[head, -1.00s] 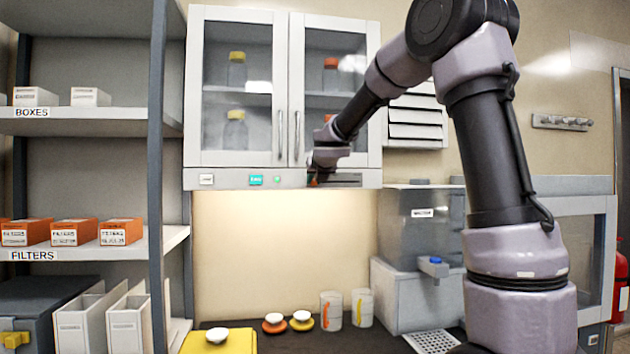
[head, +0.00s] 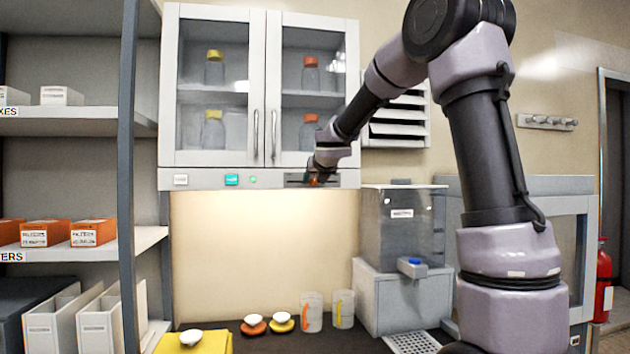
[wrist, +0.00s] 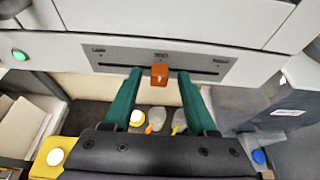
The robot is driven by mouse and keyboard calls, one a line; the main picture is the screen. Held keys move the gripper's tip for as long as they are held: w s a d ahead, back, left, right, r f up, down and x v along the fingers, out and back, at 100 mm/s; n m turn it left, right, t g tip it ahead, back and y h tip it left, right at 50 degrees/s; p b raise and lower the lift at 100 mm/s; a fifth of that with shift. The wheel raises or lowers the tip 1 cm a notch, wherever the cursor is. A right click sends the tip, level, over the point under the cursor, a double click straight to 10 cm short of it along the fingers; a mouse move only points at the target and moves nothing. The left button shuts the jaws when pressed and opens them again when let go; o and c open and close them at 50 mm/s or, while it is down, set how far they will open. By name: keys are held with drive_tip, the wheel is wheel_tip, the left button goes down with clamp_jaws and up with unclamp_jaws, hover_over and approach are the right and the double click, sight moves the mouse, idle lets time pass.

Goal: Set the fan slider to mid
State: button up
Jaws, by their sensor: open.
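The fan slider is an orange knob (wrist: 159,74) on a dark horizontal slot in a grey panel (wrist: 110,57) under the cabinet. In the wrist view the knob sits near the middle of the slot, below a small central label. My gripper (wrist: 159,80) has two green fingers, open on either side of the knob, with a visible gap on both sides. In the head view my gripper (head: 316,177) is at the panel and partly covers it; the orange knob shows small there.
Glass-doored cabinet (head: 260,90) with bottles is above the panel. A green button (head: 253,180) and a teal display (head: 231,180) are to the left.

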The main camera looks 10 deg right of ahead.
drive_tip(key=shift+s, duration=0.1)
drive_tip(key=v, duration=1)
drive_tip(key=shift+s+r, duration=0.2)
drive_tip(key=shift+s, duration=0.05)
drive_tip(key=s+d+f+m+g+h, duration=0.1)
drive_tip(key=s+d+f+m+g, duration=0.2)
drive_tip(key=s+m, duration=0.55)
drive_tip(key=s+d+f+m+h, duration=0.15)
drive_tip(key=s+d+m, duration=0.4)
drive_tip(key=m, duration=0.65)
drive_tip(key=s+a+f+m+g+y, duration=0.1)
drive_tip(key=s+f+m, duration=0.3)
drive_tip(key=s+m, duration=0.4)
drive_tip(key=s+a+f+m+g+y, duration=0.2)
drive_tip(key=s+a+f+m+y, duration=0.1)
drive_tip(key=s+m, duration=0.5)
drive_tip(key=f+m, duration=0.1)
drive_tip(key=m, duration=0.2)
drive_tip(key=shift+a+f+m+g+y, duration=0.3)
drive_tip(key=shift+a+f+m+y, duration=0.05)
